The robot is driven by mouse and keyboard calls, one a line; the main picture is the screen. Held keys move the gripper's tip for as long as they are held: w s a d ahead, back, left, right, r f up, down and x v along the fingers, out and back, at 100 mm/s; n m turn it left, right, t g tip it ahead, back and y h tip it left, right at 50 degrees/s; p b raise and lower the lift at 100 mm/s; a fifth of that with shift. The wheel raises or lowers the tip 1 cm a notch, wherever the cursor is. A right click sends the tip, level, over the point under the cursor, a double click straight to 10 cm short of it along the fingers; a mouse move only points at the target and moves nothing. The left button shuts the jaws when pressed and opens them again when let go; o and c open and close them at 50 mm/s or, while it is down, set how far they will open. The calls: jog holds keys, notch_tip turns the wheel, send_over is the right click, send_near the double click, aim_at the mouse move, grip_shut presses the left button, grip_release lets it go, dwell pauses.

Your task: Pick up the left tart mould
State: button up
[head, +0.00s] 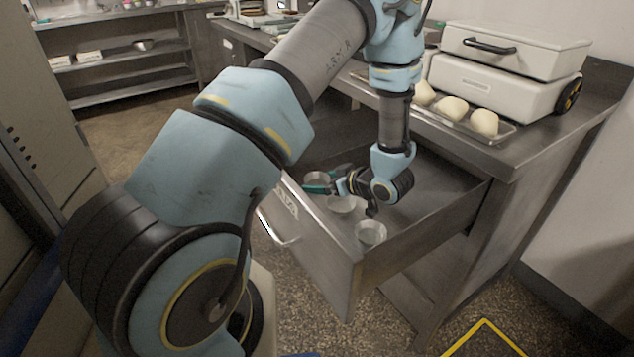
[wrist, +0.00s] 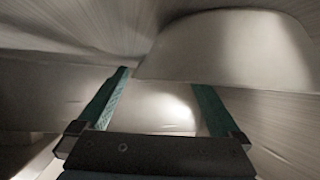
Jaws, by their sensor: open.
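Three small round metal tart moulds sit in the open drawer: the left tart mould (head: 314,178), a middle one (head: 340,205) and a right one (head: 371,233). My gripper (head: 318,184) is low inside the drawer, its teal fingers at the left mould and partly covering it. In the wrist view my gripper (wrist: 162,80) has its fingers spread apart, with a pale, shiny surface between them. A large pale rounded shape fills the top right there. I cannot tell for sure which of these surfaces is the left mould, or whether the fingers touch it.
The drawer (head: 410,262) has raised walls around the moulds, and its right side is bare. On the counter above, a tray (head: 507,130) holds several pale dough pieces beside a white case (head: 500,85). A tall cabinet (head: 45,120) stands at left.

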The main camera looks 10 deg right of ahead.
jog(key=c, duration=1.1)
